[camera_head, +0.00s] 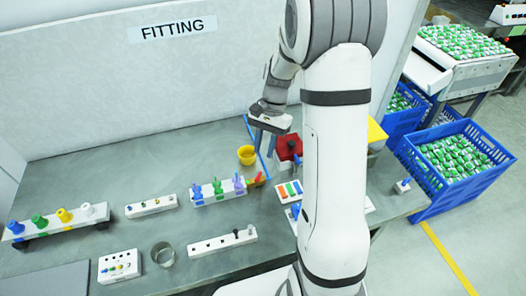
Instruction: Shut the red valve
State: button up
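A small red part (261,176) shows at the right end of the white block with the blue and purple handles, beside small yellow and green parts. It may be the red valve, but it is too small to tell its handle position. A larger red box (287,147) with a dark part on top stands to the right, partly hidden by my arm. My gripper (266,138) hangs above the bench, behind the small red part and left of the red box. It appears to hold nothing, but its fingers are too small to show whether they are open or shut.
A yellow cup (247,155) stands just left of my gripper, near a thin blue rod (250,130). The white handle block (217,191) is in front. A rack of coloured knobs (57,223) and a metal ring (163,254) lie left. Blue crates (455,185) stand right.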

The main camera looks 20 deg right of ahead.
aim_at(258, 177)
jog(key=s+a+t+h+p, duration=0.1)
jog(key=p, duration=0.1)
jog(key=s+a+t+h+p, duration=0.1)
jog(key=p, duration=0.1)
jog(key=shift+s+r+h, duration=0.15)
jog(key=shift+r+h, duration=0.15)
jog(key=shift+r, duration=0.05)
jog(key=shift+s+a+t+h+p, duration=0.3)
jog(key=shift+s+a+t+p, duration=0.1)
jog(key=shift+t, duration=0.1)
jog(key=shift+w+f+p, duration=0.1)
jog(key=shift+f+p, duration=0.4)
jog(key=shift+f, duration=3.55)
jog(key=shift+c, duration=0.5)
grip_shut()
